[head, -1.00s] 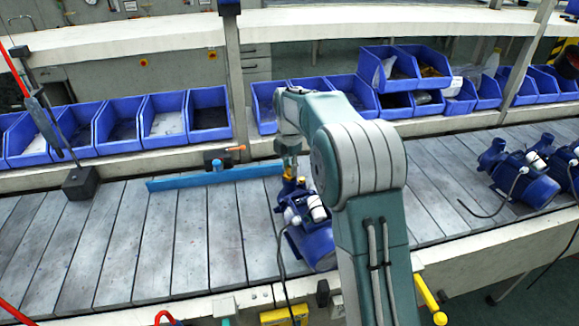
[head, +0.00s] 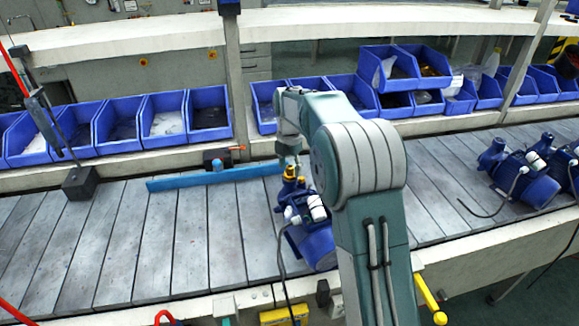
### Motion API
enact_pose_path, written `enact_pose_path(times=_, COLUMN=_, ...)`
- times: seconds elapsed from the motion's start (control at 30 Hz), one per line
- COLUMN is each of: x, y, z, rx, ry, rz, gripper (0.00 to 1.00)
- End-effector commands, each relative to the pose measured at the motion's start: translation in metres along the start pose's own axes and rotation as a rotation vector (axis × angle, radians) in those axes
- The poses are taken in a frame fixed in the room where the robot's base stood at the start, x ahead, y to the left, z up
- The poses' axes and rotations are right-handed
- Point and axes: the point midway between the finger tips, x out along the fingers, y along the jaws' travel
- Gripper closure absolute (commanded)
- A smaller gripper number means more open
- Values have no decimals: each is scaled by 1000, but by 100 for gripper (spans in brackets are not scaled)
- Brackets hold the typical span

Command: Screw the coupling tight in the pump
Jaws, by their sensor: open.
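The blue pump (head: 316,243) stands on the slatted conveyor, partly hidden behind my arm. A small yellow coupling (head: 290,173) sits upright at the top of the pump's blue inlet. My gripper (head: 290,160) points down directly above the coupling and close to it. It is open. Its fingers are small in this view, and I cannot tell whether they touch the coupling. How deep the coupling sits in the pump cannot be made out.
A blue bar (head: 215,177) lies across the conveyor behind the pump. A black block (head: 80,183) with a post stands at left. More blue pumps (head: 525,178) stand at right. Blue bins (head: 165,121) line the back. The left conveyor slats (head: 150,245) are clear.

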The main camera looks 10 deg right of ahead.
Motion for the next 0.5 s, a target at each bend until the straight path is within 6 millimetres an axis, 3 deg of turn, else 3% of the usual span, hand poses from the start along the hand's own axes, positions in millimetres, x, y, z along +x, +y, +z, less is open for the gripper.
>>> enact_pose_path(times=0.5, x=0, y=0, z=0, rx=-98, ry=0, rz=0, gripper=39)
